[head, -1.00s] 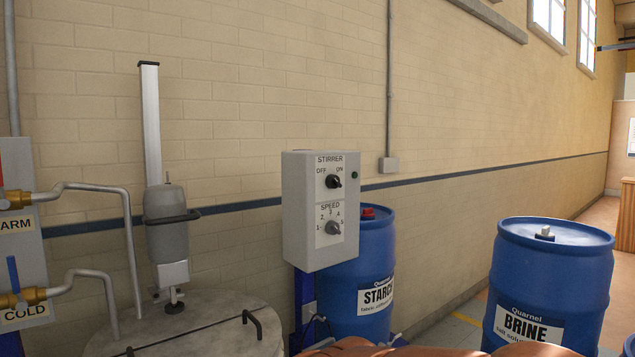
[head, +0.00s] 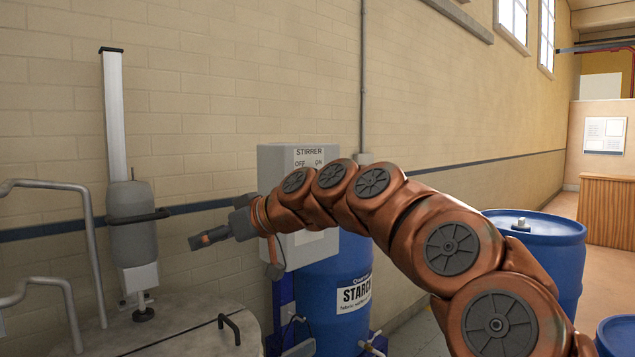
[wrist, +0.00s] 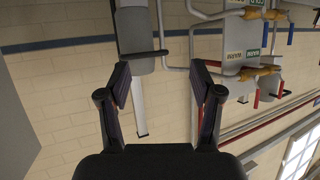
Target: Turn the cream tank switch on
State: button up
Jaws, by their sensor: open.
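A grey control box (head: 275,160) stands in the middle of the head view. Its STIRRER panel (head: 309,153) shows the OFF and ON labels, but my arm hides the knob below them and most of the SPEED dial area. No switch labelled cream tank is readable. The grey round tank (head: 185,325) is at the lower left. My gripper (head: 197,241) is open and empty, pointing left, in front and to the left of the box. In the wrist view my gripper (wrist: 162,75) shows two spread fingers with nothing between them; the box is not seen there.
A stirrer motor (head: 133,225) on a post stands above the tank. Bent pipes (head: 85,215) rise at the left. A STARCH barrel (head: 345,270) is below the box, and another blue barrel (head: 545,255) is at the right. Valves (wrist: 268,15) show in the wrist view.

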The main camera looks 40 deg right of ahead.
jog(key=s+d+r+m+t+h, duration=0.1)
jog(key=d+r+t+h, duration=0.15)
jog(key=d, duration=0.75)
jog(key=s+d+r+m+t+h, duration=0.1)
jog(key=s+d+r+h, duration=0.15)
jog(key=d, duration=0.75)
jog(key=d+r+m+t+h, duration=0.2)
jog(key=d+r, duration=0.1)
jog(key=d, duration=0.7)
jog(key=w+p, duration=0.2)
jog(key=w, duration=0.5)
jog(key=shift+d, duration=0.25)
jog(key=shift+w, duration=0.1)
jog(key=c, duration=1.1)
jog(key=shift+c, duration=0.2)
